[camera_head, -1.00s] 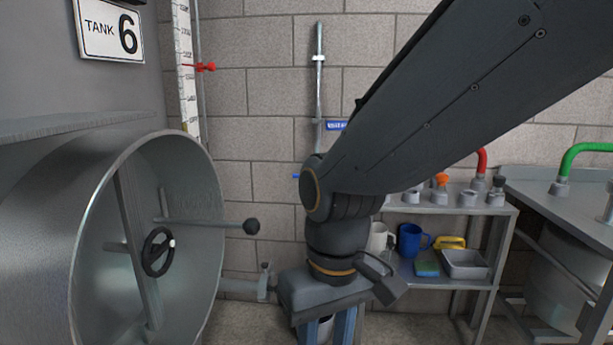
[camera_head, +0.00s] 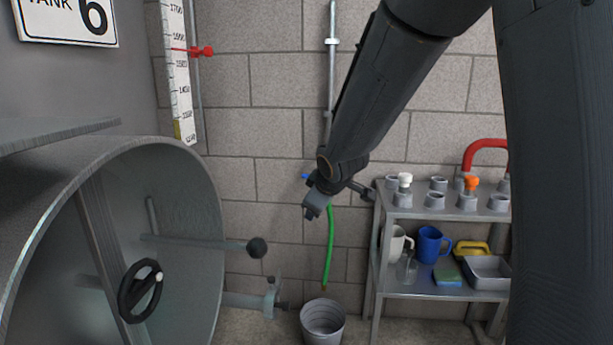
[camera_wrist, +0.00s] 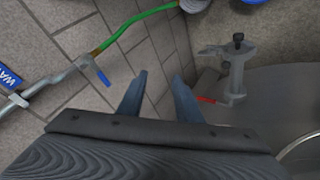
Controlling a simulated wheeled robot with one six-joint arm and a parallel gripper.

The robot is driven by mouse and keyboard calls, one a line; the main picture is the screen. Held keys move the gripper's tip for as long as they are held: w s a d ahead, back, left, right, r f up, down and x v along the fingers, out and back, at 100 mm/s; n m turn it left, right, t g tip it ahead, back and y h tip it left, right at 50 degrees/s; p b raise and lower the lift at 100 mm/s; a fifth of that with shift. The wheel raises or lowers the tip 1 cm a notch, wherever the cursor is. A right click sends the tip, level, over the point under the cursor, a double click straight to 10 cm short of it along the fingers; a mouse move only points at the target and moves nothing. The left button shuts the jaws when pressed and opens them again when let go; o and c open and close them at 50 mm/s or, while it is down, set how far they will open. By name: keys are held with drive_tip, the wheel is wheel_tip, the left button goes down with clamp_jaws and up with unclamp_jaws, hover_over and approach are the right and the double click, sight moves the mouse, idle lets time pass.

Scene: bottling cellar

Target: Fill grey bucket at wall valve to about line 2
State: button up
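The grey bucket (camera_head: 322,322) stands upright on the floor by the wall; I cannot see how full it is or its lines. A green hose (camera_head: 329,250) hangs down the wall, its lower end just above the bucket in the picture. In the wrist view the hose (camera_wrist: 125,28) runs from the wall valve (camera_wrist: 86,62) to the bucket's edge (camera_wrist: 193,5). The valve's blue lever (camera_head: 306,176) shows beside my gripper (camera_head: 312,208), which partly hides the valve. In the wrist view my gripper (camera_wrist: 160,78) has its fingers apart with nothing between them; the lever (camera_wrist: 103,77) is outside them.
A round tank hatch (camera_head: 140,240) with a handwheel and a black-knobbed rod stands open at left. A floor-level tank outlet (camera_head: 268,298) juts out left of the bucket. At right, a shelf (camera_head: 400,293) holds mugs, a sponge and a tray.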

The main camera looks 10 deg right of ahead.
drive_tip(key=w+d+n+t+y+p, duration=0.1)
drive_tip(key=w+d+n+t+y, duration=0.25)
drive_tip(key=w+n, duration=0.4)
drive_tip(key=w+d+n+t+y, duration=0.2)
drive_tip(key=w+d+n+y, duration=0.15)
drive_tip(key=w, duration=0.75)
drive_tip(key=shift+n, duration=0.6)
drive_tip(key=shift+x, duration=3.9)
drive_tip(key=shift+a, duration=0.1)
drive_tip(key=shift+c, duration=0.3)
clamp_jaws()
